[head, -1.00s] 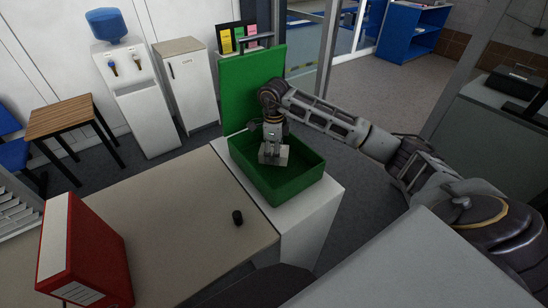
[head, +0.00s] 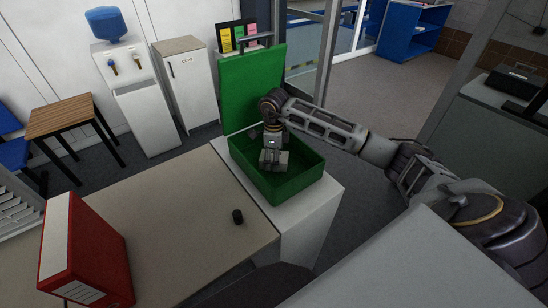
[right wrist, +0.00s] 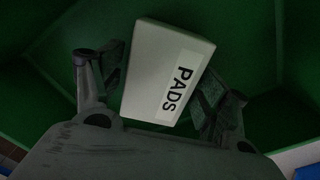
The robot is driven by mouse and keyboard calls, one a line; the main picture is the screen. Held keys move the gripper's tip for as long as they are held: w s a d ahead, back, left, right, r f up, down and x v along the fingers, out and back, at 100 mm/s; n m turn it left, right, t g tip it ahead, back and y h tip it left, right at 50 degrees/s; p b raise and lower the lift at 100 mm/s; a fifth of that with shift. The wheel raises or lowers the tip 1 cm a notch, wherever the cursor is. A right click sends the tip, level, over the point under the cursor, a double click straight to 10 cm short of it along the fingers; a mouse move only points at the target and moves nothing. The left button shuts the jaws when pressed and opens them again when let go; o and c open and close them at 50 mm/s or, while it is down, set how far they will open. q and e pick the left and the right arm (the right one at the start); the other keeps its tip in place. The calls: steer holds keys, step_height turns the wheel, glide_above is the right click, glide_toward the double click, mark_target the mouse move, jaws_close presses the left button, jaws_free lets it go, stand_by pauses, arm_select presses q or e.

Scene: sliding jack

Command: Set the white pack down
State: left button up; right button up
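The white pack (right wrist: 165,72), labelled PADS, is between the two fingers of my right gripper (right wrist: 163,80) in the right wrist view. The fingers lie along its two opposite sides and appear shut on it. In the head view my right gripper (head: 273,163) points down into the open green case (head: 306,177), with the pack small and dim at the fingertips. The pack is below the case's rim; I cannot tell whether it touches the floor of the case. My left gripper is not in view.
The case's lid (head: 240,95) stands upright at the back. The case is on a white stand (head: 318,212) beside the beige table (head: 165,225).

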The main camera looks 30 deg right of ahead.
steer(key=shift+r, duration=0.15)
stand_by(0.3)
step_height(320, 180, up, 12)
steer(key=b, duration=0.1)
steer(key=shift+b, duration=0.35)
stand_by(0.3)
steer(key=shift+c, duration=0.3)
stand_by(1.2)
